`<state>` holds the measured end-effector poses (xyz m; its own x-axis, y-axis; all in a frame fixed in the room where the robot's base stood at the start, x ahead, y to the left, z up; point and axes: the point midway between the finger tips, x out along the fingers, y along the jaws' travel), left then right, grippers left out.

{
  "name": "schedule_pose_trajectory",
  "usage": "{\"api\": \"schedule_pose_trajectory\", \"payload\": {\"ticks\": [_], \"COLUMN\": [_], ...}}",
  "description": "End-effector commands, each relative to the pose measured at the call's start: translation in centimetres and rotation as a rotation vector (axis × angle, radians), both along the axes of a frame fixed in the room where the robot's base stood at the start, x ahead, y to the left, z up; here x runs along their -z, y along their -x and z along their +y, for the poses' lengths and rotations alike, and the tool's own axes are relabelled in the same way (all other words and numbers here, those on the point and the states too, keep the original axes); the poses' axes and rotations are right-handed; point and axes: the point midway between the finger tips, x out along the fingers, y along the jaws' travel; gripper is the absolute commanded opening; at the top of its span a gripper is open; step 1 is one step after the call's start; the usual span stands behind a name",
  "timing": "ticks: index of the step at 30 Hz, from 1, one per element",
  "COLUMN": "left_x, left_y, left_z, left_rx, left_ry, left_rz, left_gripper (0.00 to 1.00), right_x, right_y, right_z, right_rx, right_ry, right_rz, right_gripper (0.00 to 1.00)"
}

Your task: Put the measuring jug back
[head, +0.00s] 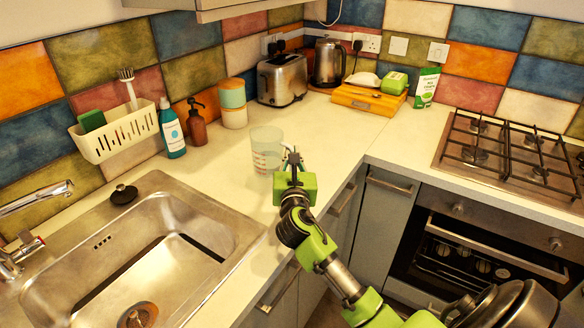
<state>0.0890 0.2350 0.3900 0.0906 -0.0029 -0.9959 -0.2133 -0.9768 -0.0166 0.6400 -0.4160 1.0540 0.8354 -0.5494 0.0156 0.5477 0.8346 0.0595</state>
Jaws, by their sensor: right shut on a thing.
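The measuring jug (266,150) is clear plastic with red markings. It stands upright at the counter's front, right of the sink; I cannot tell whether its base touches the counter. My right gripper (291,160) reaches in from the lower right and is shut on the jug's right side, where the handle would be. The fingers partly hide that side. My left gripper is not in view.
The sink (221,213) is at the left. Behind the jug stand a soap bottle (172,133), a brown pump bottle (196,125), canisters (234,117) and a toaster (283,80). The counter (330,125) right of the jug is clear. A gas hob (510,150) is at the right.

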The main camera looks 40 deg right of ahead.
Motion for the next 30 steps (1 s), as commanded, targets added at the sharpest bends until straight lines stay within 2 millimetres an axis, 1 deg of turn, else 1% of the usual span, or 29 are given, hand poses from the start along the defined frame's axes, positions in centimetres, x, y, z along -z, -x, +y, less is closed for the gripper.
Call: {"api": "schedule_pose_trajectory", "payload": {"ticks": [1,3,8,9,12,15,18,24,28,30], "left_x": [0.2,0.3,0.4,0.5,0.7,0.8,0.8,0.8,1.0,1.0], "left_y": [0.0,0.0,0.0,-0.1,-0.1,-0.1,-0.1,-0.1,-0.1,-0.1], "left_z": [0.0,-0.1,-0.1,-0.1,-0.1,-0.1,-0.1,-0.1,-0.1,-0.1], "left_rx": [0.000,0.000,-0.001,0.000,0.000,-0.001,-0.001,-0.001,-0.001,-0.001], "left_ry": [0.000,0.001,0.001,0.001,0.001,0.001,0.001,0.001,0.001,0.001], "left_rz": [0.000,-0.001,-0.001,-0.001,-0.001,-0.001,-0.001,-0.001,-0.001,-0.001], "left_gripper": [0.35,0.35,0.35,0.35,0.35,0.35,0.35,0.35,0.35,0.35], "right_x": [0.6,1.1,1.9,2.4,4.0,4.9,5.2,5.2,5.6,5.6], "right_y": [-0.5,-0.9,-1.4,-1.7,-1.6,-1.6,-1.6,-1.6,-1.6,-1.6], "right_z": [-0.3,-0.6,-1.0,-1.2,-1.0,-1.1,-1.1,-1.1,-1.1,-1.1], "right_rx": [-0.001,0.000,0.000,-0.001,-0.001,-0.001,-0.001,-0.002,-0.002,-0.001], "right_ry": [0.000,0.001,0.001,0.000,-0.001,-0.001,0.001,0.001,0.001,0.001], "right_rz": [-0.002,-0.004,-0.004,-0.004,-0.001,-0.003,-0.004,-0.004,-0.004,-0.001], "right_gripper": [0.00,0.00,0.00,0.00,0.00,0.00,0.00,0.00,0.00,0.22]}}
